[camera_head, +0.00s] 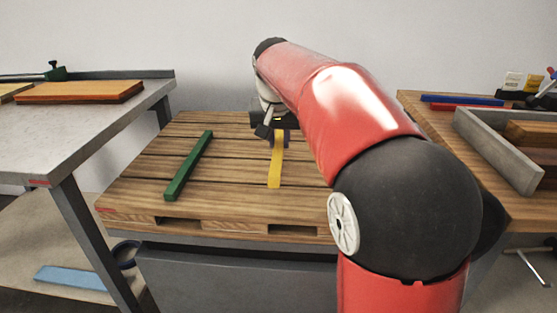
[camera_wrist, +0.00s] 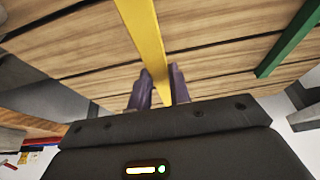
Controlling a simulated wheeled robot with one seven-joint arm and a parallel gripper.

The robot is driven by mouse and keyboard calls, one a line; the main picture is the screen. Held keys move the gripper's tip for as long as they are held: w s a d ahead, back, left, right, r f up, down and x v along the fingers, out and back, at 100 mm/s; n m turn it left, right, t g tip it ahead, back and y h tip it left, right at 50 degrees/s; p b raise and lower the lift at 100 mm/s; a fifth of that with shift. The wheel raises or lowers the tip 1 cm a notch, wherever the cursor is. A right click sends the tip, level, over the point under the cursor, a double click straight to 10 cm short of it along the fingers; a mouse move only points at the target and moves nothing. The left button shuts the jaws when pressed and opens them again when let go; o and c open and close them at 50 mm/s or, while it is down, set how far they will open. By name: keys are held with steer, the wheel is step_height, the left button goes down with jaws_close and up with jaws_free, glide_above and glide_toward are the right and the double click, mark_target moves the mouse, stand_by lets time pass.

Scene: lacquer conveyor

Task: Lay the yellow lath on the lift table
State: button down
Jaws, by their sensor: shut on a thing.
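The yellow lath (camera_head: 275,168) is over the slatted wooden top of the lift table (camera_head: 235,204), its length running toward the front edge. My gripper (camera_head: 273,133) is at the lath's far end. In the wrist view the yellow lath (camera_wrist: 146,42) passes between the two purple fingers of my gripper (camera_wrist: 158,86), which are shut on it. The wooden slats (camera_wrist: 75,45) lie close behind it. I cannot tell whether the lath touches the slats. My arm hides the right part of the lift table in the head view.
A green lath (camera_head: 189,165) lies on the slats left of the yellow one. A grey table (camera_head: 95,112) with an orange board (camera_head: 80,92) stands at left. Bare slats separate the laths.

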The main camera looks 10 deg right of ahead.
steer(key=shift+f, duration=2.45)
steer(key=shift+f+b, duration=0.1)
steer(key=shift+b, duration=0.2)
steer(key=shift+f, duration=0.15)
steer(key=c, duration=1.3)
jaws_free()
